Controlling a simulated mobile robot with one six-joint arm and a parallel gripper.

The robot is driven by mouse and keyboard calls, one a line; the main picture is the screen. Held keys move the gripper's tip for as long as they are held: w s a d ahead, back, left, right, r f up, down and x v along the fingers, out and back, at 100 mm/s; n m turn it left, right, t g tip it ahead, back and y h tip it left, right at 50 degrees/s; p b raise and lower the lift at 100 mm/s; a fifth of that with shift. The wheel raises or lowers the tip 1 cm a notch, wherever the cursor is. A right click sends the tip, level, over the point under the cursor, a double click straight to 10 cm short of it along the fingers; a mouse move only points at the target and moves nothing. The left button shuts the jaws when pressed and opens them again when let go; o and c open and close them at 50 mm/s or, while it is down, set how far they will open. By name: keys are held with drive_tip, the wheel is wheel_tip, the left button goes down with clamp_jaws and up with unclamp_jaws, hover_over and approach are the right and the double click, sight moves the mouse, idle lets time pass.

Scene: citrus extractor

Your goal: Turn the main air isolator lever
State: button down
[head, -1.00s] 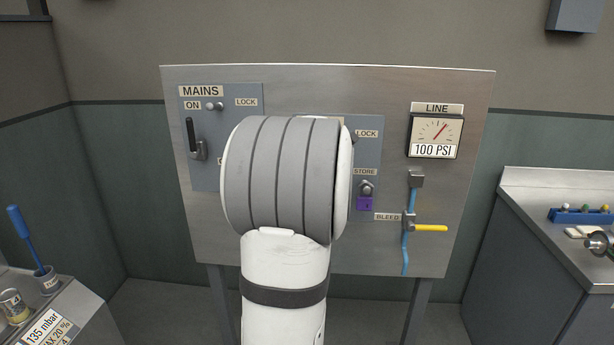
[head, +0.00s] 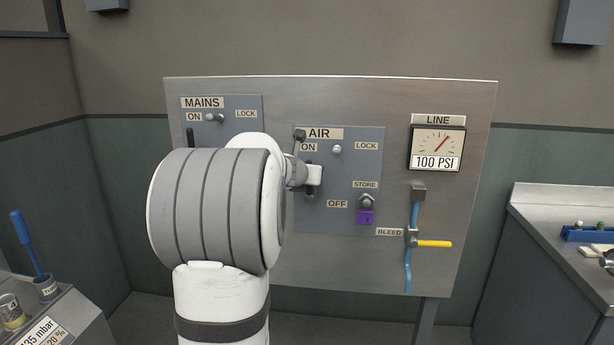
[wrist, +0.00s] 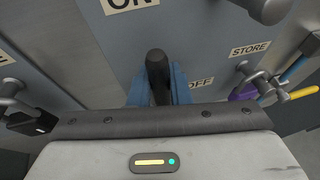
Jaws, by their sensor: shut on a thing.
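The air isolator lever's black handle (wrist: 157,72) stands between the blue fingertips of my gripper (wrist: 160,88) in the wrist view. My gripper is shut on it. In the head view my white and grey arm covers the left edge of the AIR panel (head: 372,140), and the fingertips are hidden. The "ON" label (head: 309,147) is at the panel's upper left and the "OFF" label (head: 337,204) is lower down. The line gauge (head: 437,147) reads 100 PSI.
A purple padlock (head: 366,217) hangs at STORE. The bleed valve's yellow handle (head: 434,243) points right on a blue pipe. The MAINS panel (head: 240,105) is at the left, partly behind my arm. A bench (head: 560,205) stands at the right and a tool cup (head: 46,288) at the lower left.

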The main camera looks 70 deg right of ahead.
drive_tip(key=shift+w+f, duration=0.15)
drive_tip(key=shift+f, duration=0.05)
drive_tip(key=c, duration=1.5)
unclamp_jaws()
drive_tip(key=shift+o, duration=0.8)
drive_tip(key=shift+r, duration=0.1)
drive_tip(key=shift+a+r, duration=0.15)
drive_tip(key=shift+a, duration=0.1)
drive_tip(key=v, duration=0.7)
drive_tip(key=shift+a+p, duration=0.15)
drive_tip(key=shift+p, duration=0.15)
